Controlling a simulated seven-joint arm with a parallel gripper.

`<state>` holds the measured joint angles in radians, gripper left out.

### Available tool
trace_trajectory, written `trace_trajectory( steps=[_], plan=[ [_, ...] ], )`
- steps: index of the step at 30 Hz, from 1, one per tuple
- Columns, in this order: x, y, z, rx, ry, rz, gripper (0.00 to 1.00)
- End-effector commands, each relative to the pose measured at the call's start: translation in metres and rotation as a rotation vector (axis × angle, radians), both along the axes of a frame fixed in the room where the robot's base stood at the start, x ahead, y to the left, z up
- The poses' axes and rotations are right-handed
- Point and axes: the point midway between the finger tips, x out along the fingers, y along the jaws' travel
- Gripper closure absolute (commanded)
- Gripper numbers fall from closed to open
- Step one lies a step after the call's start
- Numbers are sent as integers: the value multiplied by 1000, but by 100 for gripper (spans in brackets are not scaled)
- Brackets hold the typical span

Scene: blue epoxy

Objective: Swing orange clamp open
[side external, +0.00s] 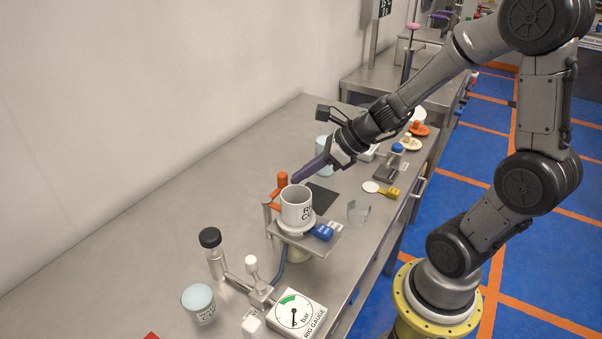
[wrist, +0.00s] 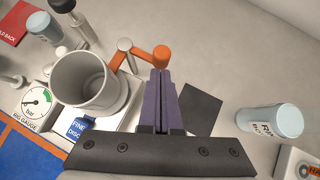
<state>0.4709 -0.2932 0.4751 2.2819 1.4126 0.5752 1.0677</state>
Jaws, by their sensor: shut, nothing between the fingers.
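The orange clamp (side external: 282,181) has an upright round knob and a flat arm. It stands on the wall side of a white cup (side external: 297,206) marked RIG, which sits on a small metal stand. In the wrist view the clamp's knob (wrist: 161,54) lies just beyond my fingertips, and its arm runs left past a silver post (wrist: 124,45) towards the cup's rim. My gripper (side external: 295,180), with purple fingers, is shut and empty. Its fingertips (wrist: 160,73) are close to the knob; I cannot tell whether they touch it.
A rig gauge (side external: 295,314), a black-capped cylinder (side external: 212,245) and a pale blue-lidded cup (side external: 199,303) stand towards the near end. A blue tab (side external: 322,232) sits at the stand's edge. A dark mat (side external: 320,198) lies behind. The bench along the wall is clear.

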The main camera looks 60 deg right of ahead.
Motion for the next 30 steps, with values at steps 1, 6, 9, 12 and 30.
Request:
trace_trajectory(
  steps=[1,6,9,12,30],
  plan=[
    [2,1,0,1,0,1,100],
    [3,1,0,1,0,-1,100],
    [3,1,0,1,0,-1,100],
    [3,1,0,0,0,0,100],
    [10,-2,0,1,-1,91,100]
  ],
)
